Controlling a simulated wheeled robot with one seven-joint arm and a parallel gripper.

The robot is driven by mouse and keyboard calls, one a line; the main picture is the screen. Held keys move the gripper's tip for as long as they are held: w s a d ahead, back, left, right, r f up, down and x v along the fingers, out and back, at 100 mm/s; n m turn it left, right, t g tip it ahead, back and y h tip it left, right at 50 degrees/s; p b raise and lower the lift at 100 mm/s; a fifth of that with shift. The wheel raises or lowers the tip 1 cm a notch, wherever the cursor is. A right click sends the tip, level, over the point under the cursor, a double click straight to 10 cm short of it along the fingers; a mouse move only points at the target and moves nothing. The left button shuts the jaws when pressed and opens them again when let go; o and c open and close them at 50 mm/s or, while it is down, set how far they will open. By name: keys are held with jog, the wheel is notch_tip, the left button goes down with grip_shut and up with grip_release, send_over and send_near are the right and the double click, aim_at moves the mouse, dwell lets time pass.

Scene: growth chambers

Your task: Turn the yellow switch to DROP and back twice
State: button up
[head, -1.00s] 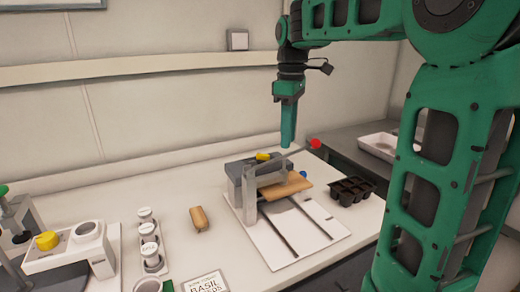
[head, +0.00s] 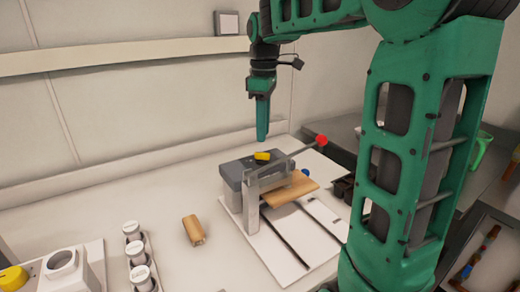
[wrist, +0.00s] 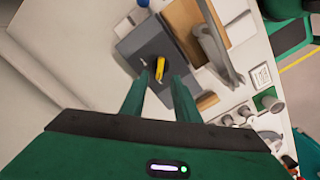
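The yellow switch (head: 262,156) sits on top of a grey box (head: 232,173) at the back of a press-like device with a red-tipped lever. In the wrist view the switch (wrist: 160,68) is a narrow yellow bar lying between the lines of my two fingers. My gripper (head: 262,138) points straight down just above the switch, and a gap seems to remain. The wrist view shows my gripper (wrist: 160,82) with its fingers apart and nothing between them. I cannot read any DROP label on the box.
The red-tipped lever (head: 321,140) rises right of the switch, close to my fingers. A wooden board (head: 290,189) lies on the device. A tan block (head: 193,230) and several white-capped jars (head: 138,277) stand to the left. Another yellow knob (head: 12,278) is at lower left.

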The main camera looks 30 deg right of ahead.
aim_at(262, 158)
notch_tip(262, 158, down, 7)
jog(key=shift+d+r, duration=0.1)
jog(key=shift+c, duration=0.3)
grip_shut()
